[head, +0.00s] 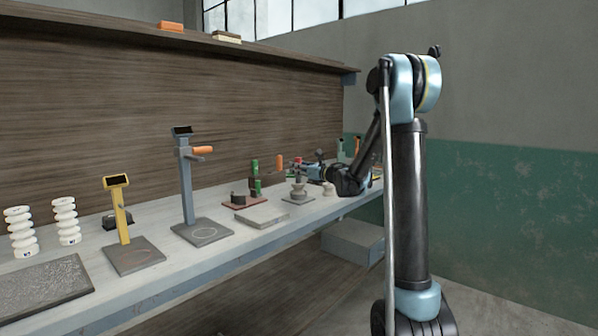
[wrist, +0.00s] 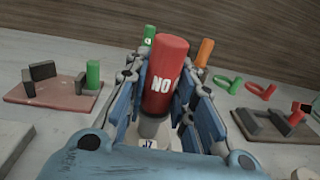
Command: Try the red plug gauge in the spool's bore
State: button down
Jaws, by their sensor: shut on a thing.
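The red plug gauge (wrist: 166,72), marked "NO", stands between the fingers of my gripper (wrist: 163,105) in the wrist view. The gripper is shut on it. Its grey shank (wrist: 150,126) shows below the red handle, over a small white patch with dark marks. In the head view, my gripper (head: 312,171) is low over the far part of the bench, with a bit of red (head: 297,161) beside it. A pale spool (head: 298,190) stands on a grey plate just below and left of the gripper. Its bore is hidden, and I cannot tell whether the gauge tip is in it.
A reddish tray (wrist: 52,112) with dark blocks and a green cylinder (wrist: 93,75) lies left in the wrist view. An orange handle (wrist: 204,52) stands behind the gauge. Another dark holder (wrist: 270,128) lies right. Gauge stands (head: 187,185) and white spools (head: 20,232) occupy the nearer bench.

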dwell(0.6)
jog(key=shift+r, duration=2.45)
